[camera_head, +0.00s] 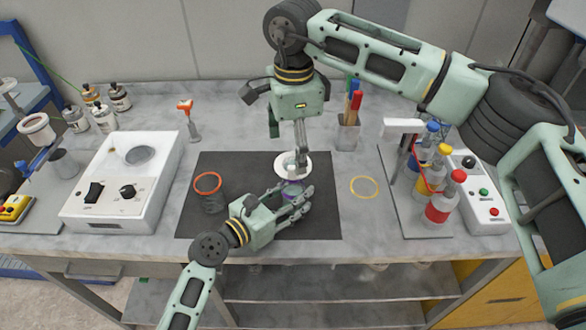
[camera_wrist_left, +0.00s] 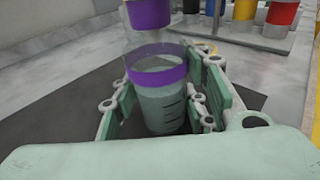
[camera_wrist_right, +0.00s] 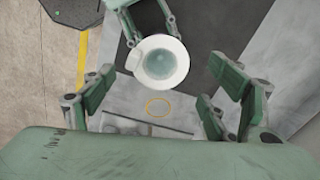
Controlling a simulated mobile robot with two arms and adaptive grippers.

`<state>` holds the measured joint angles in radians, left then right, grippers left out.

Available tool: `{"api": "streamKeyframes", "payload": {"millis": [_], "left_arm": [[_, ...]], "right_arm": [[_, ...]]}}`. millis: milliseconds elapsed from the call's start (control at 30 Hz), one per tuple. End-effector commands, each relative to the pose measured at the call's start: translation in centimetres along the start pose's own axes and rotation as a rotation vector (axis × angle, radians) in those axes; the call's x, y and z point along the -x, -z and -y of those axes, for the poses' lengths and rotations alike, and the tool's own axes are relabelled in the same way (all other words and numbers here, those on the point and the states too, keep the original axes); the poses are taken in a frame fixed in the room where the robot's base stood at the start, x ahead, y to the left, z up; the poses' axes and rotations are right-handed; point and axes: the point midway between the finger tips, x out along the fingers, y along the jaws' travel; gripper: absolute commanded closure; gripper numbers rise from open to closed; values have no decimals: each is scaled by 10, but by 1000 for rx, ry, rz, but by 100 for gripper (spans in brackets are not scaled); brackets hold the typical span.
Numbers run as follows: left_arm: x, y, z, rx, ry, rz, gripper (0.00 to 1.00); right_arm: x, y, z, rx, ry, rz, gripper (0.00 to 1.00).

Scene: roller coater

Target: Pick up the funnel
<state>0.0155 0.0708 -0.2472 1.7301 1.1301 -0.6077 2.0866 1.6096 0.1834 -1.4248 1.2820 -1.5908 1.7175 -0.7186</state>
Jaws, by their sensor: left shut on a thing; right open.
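A white-rimmed round piece that looks like the funnel (camera_head: 287,160) stands above a purple-banded beaker (camera_wrist_left: 160,108) on the dark mat. The right wrist view shows the white rim (camera_wrist_right: 178,47) from above, with a pale, cloudy inside. In the left wrist view a purple section (camera_wrist_left: 151,12) stands over the beaker; whether it belongs to the funnel is unclear. My left gripper (camera_head: 297,197) is shut around the beaker's sides. My right gripper (camera_head: 300,148) is open above the white rim, fingers pointing down; I cannot tell whether they touch it.
A red-ringed beaker (camera_head: 208,184) stands left on the mat (camera_head: 245,165). A yellow ring mark (camera_head: 363,187) lies to the right. A white device (camera_head: 125,185) stands left, colour-banded bottles (camera_head: 440,209) right, and a holder with coloured tools (camera_head: 347,135) behind.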

Motion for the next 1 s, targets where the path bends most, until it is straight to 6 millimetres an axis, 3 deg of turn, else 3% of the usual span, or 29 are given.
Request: {"api": "streamKeyframes", "payload": {"millis": [167,500,733,1000], "left_arm": [[0,2,-1,-2,-2,-3,82],[0,2,-1,-1,-1,-3,82],[0,2,0,-1,-1,-3,82],[0,2,0,-1,-1,-4,82]], "right_arm": [[-10,1,0,-1,0,-1,21],[-54,4,-2,1,-2,0,21],[-56,4,-2,1,1,0,21],[-56,4,-2,0,1,0,44]]}}
